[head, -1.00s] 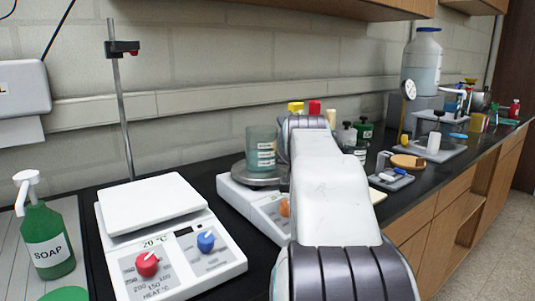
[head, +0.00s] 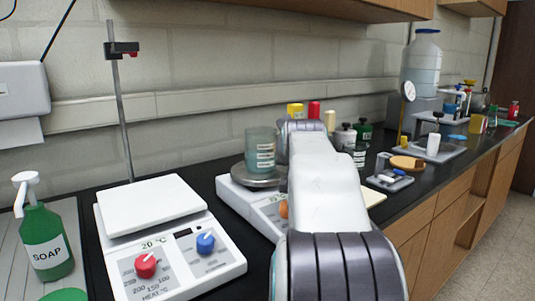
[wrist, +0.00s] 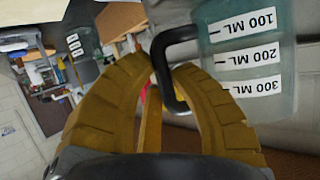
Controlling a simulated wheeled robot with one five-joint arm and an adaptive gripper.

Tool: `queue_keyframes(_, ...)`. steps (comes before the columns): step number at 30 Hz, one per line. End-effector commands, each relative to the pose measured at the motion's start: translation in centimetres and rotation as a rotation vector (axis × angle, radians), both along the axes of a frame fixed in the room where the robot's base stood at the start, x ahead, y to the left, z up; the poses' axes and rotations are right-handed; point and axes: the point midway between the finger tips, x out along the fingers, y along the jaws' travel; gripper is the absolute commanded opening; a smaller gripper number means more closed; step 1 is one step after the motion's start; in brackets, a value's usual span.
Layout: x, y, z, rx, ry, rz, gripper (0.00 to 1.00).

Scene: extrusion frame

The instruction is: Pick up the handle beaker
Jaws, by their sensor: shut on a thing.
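The handle beaker (head: 260,148) is a translucent teal cup with white volume labels. In the head view it is over the round plate of the second hotplate; I cannot tell whether its base is touching or slightly lifted. In the wrist view the beaker (wrist: 262,60) fills the upper right, with its black handle (wrist: 163,72) reaching left. My gripper (wrist: 165,75) is shut on the handle, its yellow-brown ribbed fingers on either side of it. In the head view my arm hides the fingers and the handle.
A hotplate (head: 160,205) with red and blue knobs stands at the front left, beside a stand rod (head: 122,110) and a green soap bottle (head: 45,245). Several bottles stand behind my arm. A large jug (head: 422,60) and small lab items line the right.

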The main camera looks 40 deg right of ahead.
Motion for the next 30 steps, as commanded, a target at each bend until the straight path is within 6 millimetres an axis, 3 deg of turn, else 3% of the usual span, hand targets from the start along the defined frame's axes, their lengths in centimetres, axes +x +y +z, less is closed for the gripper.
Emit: queue_keyframes(30,0.1,0.05,0.91,-0.002,-0.003,0.002,0.0)
